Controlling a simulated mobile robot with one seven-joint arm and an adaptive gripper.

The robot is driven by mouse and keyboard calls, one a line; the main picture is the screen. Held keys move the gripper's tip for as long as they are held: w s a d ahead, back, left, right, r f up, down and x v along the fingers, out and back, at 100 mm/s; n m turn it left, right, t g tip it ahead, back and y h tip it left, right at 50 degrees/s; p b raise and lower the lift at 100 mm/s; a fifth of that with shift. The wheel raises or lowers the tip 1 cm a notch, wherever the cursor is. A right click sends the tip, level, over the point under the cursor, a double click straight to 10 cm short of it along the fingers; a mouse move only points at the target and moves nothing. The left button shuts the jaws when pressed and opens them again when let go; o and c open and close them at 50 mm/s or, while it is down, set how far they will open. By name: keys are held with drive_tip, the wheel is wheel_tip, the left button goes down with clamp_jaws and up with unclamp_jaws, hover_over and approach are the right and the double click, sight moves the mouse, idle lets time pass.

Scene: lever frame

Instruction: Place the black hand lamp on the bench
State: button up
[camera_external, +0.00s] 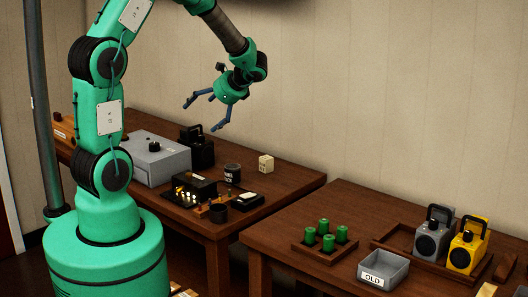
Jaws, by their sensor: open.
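A black hand lamp (201,152) with a top handle stands upright on the left wooden table, at the back beside a grey box. My gripper (201,116) is open and empty in the air, above the lamp and apart from it. Its blue fingers are spread and point down to the left. Two similar lamps, one grey (428,243) and one yellow (462,252), stand in a wooden tray (388,236) on the right wooden table (285,228). I cannot tell from the picture which table is the bench.
The grey box (153,163) has a black knob. Near it are a dark tin (232,173), a cream block (266,164), a black case (193,188) and small parts. The right table has green cylinders (326,234) and a grey bin (383,270) marked OLD. A gap separates the tables.

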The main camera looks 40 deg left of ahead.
sight(210, 145)
drive_tip(key=w+a+f+m+y, duration=0.2)
drive_tip(key=w+f+m, duration=0.1)
drive_tip(key=f, duration=0.4)
drive_tip(key=w+a+f+m+t+y+b, duration=0.1)
drive_tip(key=w+a+f+m, duration=0.1)
drive_tip(key=w+f, duration=0.4)
wheel_tip(210, 145, down, 2)
drive_tip(key=shift+w+a+f+m+y, duration=0.2)
drive_tip(key=shift+a+m+y, duration=0.2)
drive_tip(key=shift+m, duration=0.4)
drive_tip(key=shift+b+x, duration=0.65)
drive_tip(key=shift+x, duration=3.65)
drive_tip(key=shift+f, duration=0.1)
drive_tip(key=b+x, duration=0.1)
drive_tip(key=x, duration=0.2)
drive_tip(key=shift+s+a+f, duration=0.15)
drive_tip(key=shift+s+f, duration=0.05)
drive_tip(key=shift+f, duration=0.05)
drive_tip(key=shift+x, duration=0.85)
drive_tip(key=shift+r, duration=0.1)
